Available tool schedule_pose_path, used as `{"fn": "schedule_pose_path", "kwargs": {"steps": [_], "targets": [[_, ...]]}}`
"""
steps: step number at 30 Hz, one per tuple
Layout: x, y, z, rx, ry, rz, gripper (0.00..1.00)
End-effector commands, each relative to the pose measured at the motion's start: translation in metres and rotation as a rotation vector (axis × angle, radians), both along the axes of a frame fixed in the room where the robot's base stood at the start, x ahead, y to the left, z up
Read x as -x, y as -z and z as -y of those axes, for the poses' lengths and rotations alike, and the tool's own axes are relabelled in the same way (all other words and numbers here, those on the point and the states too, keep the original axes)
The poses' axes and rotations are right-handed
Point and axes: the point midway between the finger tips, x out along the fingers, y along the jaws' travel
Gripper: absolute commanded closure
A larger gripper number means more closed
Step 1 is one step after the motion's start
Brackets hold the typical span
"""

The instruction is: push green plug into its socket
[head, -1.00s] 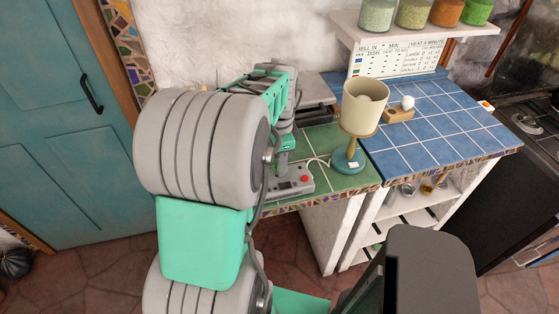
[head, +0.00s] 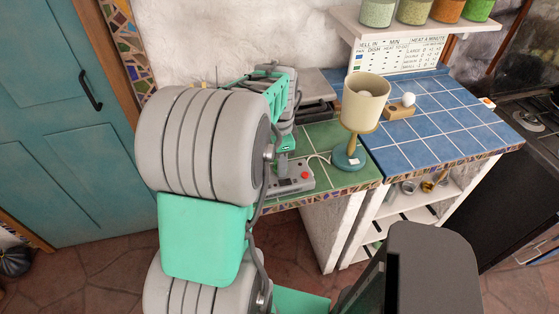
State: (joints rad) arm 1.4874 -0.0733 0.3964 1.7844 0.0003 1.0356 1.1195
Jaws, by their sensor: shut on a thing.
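My gripper (head: 284,146) points down over the left end of the grey box (head: 293,186) on the green-tiled counter, largely hidden by my own arm. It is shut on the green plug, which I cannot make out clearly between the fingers. The box has a red button on top. Its sockets are hidden or too small to tell, so I cannot see whether the plug touches one. A pale cord (head: 318,158) curves from the lamp (head: 363,103) toward the box and gripper.
The lamp, with a cream shade and teal base, stands close to the right of the box. A wooden block (head: 399,111) with a white bulb sits on the blue-tiled counter (head: 430,153), which is otherwise mostly clear. A shelf (head: 420,27) with jars hangs above. A wall stands behind.

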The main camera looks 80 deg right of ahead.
Motion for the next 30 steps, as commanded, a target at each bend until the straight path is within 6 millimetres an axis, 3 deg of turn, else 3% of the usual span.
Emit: {"fn": "schedule_pose_path", "kwargs": {"steps": [1,2,11,23,26,30], "targets": [[0.000,0.001,0.001,0.002,0.000,0.000,1.00],[0.000,0.000,0.001,0.002,0.000,0.000,0.63],[0.000,0.000,0.000,0.001,0.000,0.000,0.39],[0.000,-0.001,-0.001,-0.002,0.001,0.000,0.39],[0.000,-0.011,0.001,0.001,0.001,0.000,0.39],[0.000,-0.039,0.002,0.006,0.000,0.000,0.39]]}}
